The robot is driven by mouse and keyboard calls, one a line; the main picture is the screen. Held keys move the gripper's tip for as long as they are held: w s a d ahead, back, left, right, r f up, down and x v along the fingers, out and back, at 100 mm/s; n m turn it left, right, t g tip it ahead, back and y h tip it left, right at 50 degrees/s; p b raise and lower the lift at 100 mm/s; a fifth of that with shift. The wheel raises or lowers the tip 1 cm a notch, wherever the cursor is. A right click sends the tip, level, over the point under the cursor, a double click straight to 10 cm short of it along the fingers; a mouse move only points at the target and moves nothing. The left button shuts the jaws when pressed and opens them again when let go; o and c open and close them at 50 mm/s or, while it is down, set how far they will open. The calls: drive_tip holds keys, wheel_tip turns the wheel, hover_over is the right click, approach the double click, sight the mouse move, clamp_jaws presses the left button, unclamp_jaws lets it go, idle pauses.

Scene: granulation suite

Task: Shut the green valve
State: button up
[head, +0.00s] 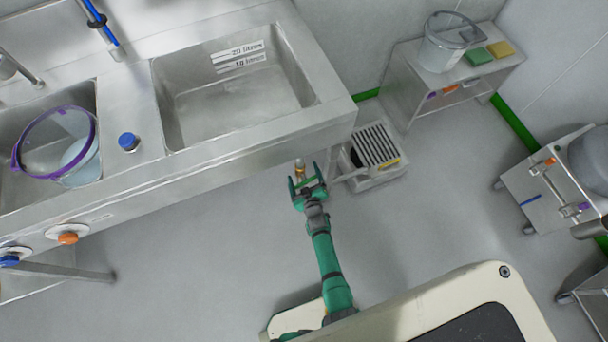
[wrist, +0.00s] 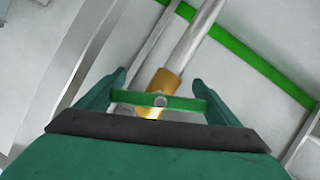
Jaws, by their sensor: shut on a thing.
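The green valve's flat green handle (wrist: 185,104) lies between the two fingers of my gripper (wrist: 158,88) in the wrist view, its ends meeting the fingers. The handle sits crosswise to the pipe, on a brass valve body (wrist: 162,82) that joins a grey metal pipe (wrist: 198,35). In the head view my gripper (head: 307,182) is at the front edge of the sink bench, with the brass valve body (head: 300,166) just beyond it. My gripper is shut on the handle. The lower part of the valve is hidden behind the gripper.
The steel sink bench (head: 225,145) overhangs from the left. A grated floor box (head: 376,150) stands close to the right of my gripper. A small steel table (head: 400,85) and a cart (head: 540,180) stand further right.

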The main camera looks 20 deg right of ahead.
drive_tip(key=shift+a+f+m+y, duration=0.1)
drive_tip(key=shift+a+m+y, duration=0.05)
drive_tip(key=shift+m+y, duration=0.55)
drive_tip(key=shift+a+m+y, duration=0.15)
drive_tip(key=shift+m+y, duration=0.25)
drive_tip(key=shift+m, duration=0.5)
drive_tip(key=o, duration=0.9)
drive_tip(key=shift+s, duration=0.1)
drive_tip(key=shift+v, duration=5.35)
drive_tip(key=shift+d, duration=0.1)
